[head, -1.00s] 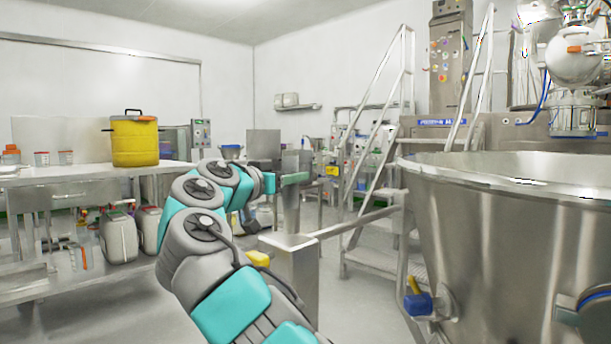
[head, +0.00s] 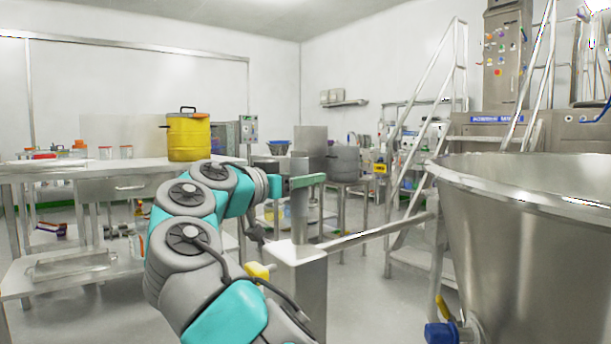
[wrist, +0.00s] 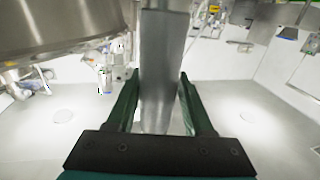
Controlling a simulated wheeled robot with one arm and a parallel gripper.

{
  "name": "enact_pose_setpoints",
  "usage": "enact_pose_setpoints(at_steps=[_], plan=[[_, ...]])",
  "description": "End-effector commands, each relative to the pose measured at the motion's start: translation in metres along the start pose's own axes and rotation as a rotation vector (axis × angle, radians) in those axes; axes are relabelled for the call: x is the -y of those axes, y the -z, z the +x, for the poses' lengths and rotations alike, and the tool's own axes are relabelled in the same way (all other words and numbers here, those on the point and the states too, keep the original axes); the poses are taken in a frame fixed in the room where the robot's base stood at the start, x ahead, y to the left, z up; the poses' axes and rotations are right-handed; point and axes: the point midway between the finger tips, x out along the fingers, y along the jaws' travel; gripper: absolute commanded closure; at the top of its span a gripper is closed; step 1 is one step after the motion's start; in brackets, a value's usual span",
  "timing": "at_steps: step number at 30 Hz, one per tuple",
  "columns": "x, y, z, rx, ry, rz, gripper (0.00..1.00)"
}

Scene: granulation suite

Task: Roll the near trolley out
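The near trolley carries a large stainless steel bowl (head: 530,230) at the right of the head view. A bare metal arm (head: 375,232) runs left from it to an upright metal post (head: 302,290). My gripper (head: 300,182) is at the upper part of this post, with a green finger across it. The bowl's rounded underside (wrist: 60,30) shows at upper left there. The trolley's wheels are hidden.
A steel bench (head: 60,172) with a yellow pot (head: 188,137) stands at the left. A stair with rails (head: 430,130) stands behind the bowl. Open floor (head: 355,300) shows between the post and the stair. A blue-handled valve (head: 440,333) sticks out low on the bowl.

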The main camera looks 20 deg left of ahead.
Motion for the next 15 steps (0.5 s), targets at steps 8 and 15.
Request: enact_pose_setpoints(at_steps=[8,15], plan=[[0.0013,-0.0050,0.0011,0.007,0.000,-0.005,0.25],[-0.0003,-0.0030,0.0006,0.005,-0.003,-0.002,0.25]])
